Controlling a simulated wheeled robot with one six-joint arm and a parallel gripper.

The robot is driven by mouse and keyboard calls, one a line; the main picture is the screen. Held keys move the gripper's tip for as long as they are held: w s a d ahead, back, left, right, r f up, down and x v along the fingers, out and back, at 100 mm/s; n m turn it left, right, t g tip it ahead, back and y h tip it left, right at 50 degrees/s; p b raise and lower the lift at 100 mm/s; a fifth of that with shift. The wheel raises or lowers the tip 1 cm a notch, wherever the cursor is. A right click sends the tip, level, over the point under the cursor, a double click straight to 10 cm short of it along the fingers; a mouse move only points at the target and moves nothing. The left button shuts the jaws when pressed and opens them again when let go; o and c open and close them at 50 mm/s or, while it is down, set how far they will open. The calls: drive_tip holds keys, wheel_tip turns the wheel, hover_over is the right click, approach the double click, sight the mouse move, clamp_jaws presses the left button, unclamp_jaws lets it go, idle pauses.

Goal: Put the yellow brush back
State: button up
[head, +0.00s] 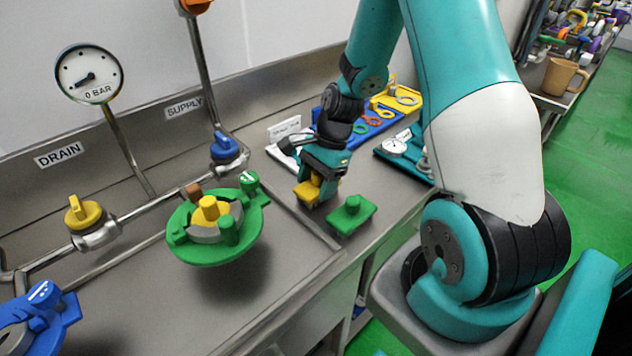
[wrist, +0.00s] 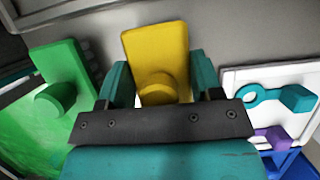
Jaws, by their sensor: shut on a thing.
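The yellow brush (head: 307,191) is a block with a round knob, low over the steel counter beside the green brush. My gripper (head: 322,184) is over it, pointing down. In the wrist view the yellow brush (wrist: 155,50) lies between the two teal fingers (wrist: 158,88), which are shut on its knob. Whether its underside touches the counter is hard to tell. The green brush (head: 351,214), a block with a knob, sits on the counter to the right; it also shows at the left of the wrist view (wrist: 62,85).
The counter's front edge is close to the green brush.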

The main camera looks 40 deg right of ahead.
drive_tip(key=shift+f, duration=0.15)
drive_tip(key=o, duration=0.8)
drive_tip(key=shift+o, duration=0.2)
drive_tip(key=v, duration=1.2)
wheel_tip(320, 180, up, 3)
drive_tip(key=n, duration=0.4)
hover_over(312, 188)
drive_tip(key=s+a+r+n, duration=0.3)
drive_tip(key=s+a+n, duration=0.5)
drive_tip(key=a+n, duration=0.1)
drive_tip(key=s+a+r+n, duration=0.4)
drive_tip(key=s+a+n, duration=0.4)
drive_tip(key=a+n, duration=0.2)
drive_tip(key=shift+r+n, duration=0.25)
drive_tip(key=shift+n, duration=0.65)
drive_tip(key=shift+a, duration=0.1)
